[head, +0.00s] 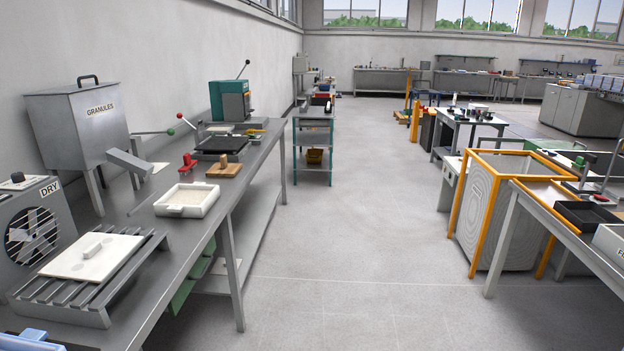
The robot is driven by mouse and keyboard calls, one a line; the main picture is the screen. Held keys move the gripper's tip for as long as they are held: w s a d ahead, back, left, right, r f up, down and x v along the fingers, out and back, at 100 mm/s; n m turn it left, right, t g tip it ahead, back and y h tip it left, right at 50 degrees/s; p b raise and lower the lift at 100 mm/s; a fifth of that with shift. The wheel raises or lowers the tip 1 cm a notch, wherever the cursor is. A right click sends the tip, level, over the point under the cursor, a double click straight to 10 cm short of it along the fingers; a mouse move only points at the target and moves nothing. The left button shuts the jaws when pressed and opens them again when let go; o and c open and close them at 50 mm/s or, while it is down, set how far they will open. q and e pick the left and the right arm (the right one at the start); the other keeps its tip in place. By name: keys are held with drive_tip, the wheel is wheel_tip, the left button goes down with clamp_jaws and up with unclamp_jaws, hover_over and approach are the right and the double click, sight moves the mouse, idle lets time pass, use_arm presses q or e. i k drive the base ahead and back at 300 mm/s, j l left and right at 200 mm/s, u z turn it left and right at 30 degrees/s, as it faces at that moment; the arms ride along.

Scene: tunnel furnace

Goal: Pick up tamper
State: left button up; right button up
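What looks like the tamper (225,170) is a flat tan wooden board with a small upright block as its handle. It lies on the grey metal bench (245,182) along the left wall, beyond a white tray (211,204). A small red object (187,164) is on its left, and a black flat plate of a lever press (215,145) is just behind it. Nothing covers it. Neither of my grippers is in view.
A GRANULES hopper (82,135), a DRY fan unit (38,215) and a slatted rack (85,290) bearing a white lid (68,262) stand nearer on the bench. The floor aisle (360,230) is clear. An orange-framed bin (490,205) stands right.

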sight(224, 169)
drive_tip(key=i, duration=1.95)
drive_tip(key=i+u, duration=0.2)
drive_tip(key=i, duration=0.3)
drive_tip(key=i+l+u, duration=0.1)
drive_tip(key=i+u, duration=0.15)
drive_tip(key=i, duration=0.2)
drive_tip(key=i+l+u, duration=0.2)
drive_tip(key=i, duration=0.25)
